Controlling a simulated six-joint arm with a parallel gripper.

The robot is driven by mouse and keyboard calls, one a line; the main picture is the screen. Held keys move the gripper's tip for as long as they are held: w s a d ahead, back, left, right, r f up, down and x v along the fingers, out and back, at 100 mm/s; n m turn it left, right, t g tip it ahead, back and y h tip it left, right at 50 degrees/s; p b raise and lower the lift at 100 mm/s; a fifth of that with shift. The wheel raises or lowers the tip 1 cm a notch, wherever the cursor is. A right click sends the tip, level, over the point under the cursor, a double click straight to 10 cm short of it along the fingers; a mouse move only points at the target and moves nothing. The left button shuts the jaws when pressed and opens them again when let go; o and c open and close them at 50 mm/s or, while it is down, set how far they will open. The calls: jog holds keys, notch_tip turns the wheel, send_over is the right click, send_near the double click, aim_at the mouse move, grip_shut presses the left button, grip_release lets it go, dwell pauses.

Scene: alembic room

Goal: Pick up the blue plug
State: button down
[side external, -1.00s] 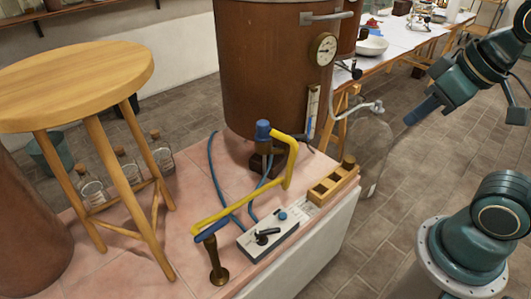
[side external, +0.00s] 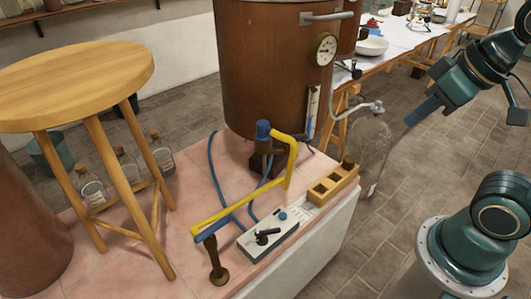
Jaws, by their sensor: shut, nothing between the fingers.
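A blue cylindrical piece (side external: 263,130), which looks like the blue plug, stands upright at the back end of the yellow tube, in front of the copper vessel. Its lower end is hidden behind brown parts. A second blue piece (side external: 207,234) lies under the front end of the yellow tube, on top of a brass stand. I cannot tell for certain which one is the plug. My gripper (side external: 409,121) is at the right, over the floor, pointing down and left. Its blue fingers are together and empty, well apart from both blue pieces.
The yellow tube (side external: 240,203) spans the pink tiled top (side external: 180,205). A white control box (side external: 268,238), a wooden block with slots (side external: 332,186) and blue hoses lie there. The copper vessel (side external: 270,65) stands behind, a glass vessel (side external: 370,150) right, a wooden stool (side external: 75,80) left.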

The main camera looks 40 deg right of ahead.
jog(key=c, duration=0.9)
grip_release()
jog(key=n+g+y, duration=0.1)
jog(key=n+y, duration=0.1)
jog(key=n, duration=0.2)
send_over(266, 122)
jog(key=s+d, duration=0.2)
jog(key=s, duration=0.3)
notch_tip(266, 122, down, 8)
jog(key=shift+x, duration=4.35)
jog(key=shift+w+a, duration=0.1)
